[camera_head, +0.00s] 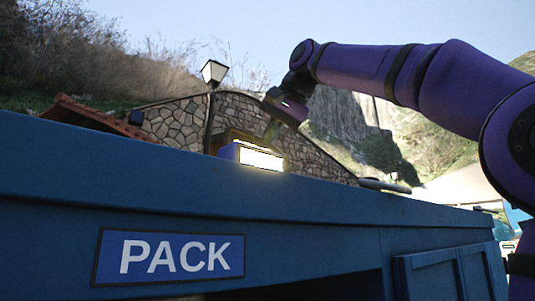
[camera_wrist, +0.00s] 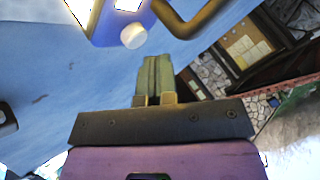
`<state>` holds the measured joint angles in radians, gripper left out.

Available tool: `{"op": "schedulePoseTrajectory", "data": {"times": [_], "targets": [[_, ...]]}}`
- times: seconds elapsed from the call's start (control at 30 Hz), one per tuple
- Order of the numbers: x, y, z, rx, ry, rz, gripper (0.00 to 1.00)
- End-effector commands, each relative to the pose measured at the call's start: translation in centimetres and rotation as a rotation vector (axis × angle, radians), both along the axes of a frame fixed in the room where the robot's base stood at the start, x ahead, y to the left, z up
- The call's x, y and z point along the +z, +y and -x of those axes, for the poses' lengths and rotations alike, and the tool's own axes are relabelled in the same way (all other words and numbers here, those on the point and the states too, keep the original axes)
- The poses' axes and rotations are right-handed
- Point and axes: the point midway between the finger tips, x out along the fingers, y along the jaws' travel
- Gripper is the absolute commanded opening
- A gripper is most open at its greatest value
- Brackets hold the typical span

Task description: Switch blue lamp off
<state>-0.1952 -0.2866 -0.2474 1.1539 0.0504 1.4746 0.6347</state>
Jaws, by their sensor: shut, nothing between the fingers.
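The blue lamp (camera_head: 236,152) sits on top of the blue cabinet, its front panel glowing bright yellow-white. In the wrist view the lamp (camera_wrist: 104,34) is at the top, partly cut off, with its lit face at the upper left. A round white button (camera_wrist: 133,36) sticks out from its near side. My gripper (camera_wrist: 154,60) is shut and empty, its tips just below and right of the button, seemingly apart from it. In the head view my gripper (camera_head: 271,131) points down above and behind the lamp. The button is hidden there.
The blue cabinet top (camera_head: 150,165) carries a PACK sign (camera_head: 168,257) on its front. A curved dark brown handle-like bar (camera_wrist: 190,26) stands right of the lamp in the wrist view. A dark flat object (camera_head: 385,186) lies on the cabinet top at the right.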

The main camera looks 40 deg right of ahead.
Motion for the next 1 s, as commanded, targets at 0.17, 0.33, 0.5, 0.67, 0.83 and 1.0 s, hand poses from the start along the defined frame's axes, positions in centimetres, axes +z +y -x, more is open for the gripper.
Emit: {"op": "schedulePoseTrajectory", "data": {"times": [0.17,0.33,0.5,0.67,0.83,1.0], "targets": [[-0.42,-0.03,0.07,0.000,0.000,0.000,0.00],[-0.41,0.00,0.05,0.000,0.000,0.000,0.00],[-0.46,0.01,0.04,0.000,0.000,0.000,0.00],[-0.59,0.00,0.05,0.000,0.000,0.000,0.00],[-0.75,0.00,0.05,0.000,0.000,0.000,0.00],[-0.91,0.01,0.04,0.000,0.000,0.000,0.00]]}}
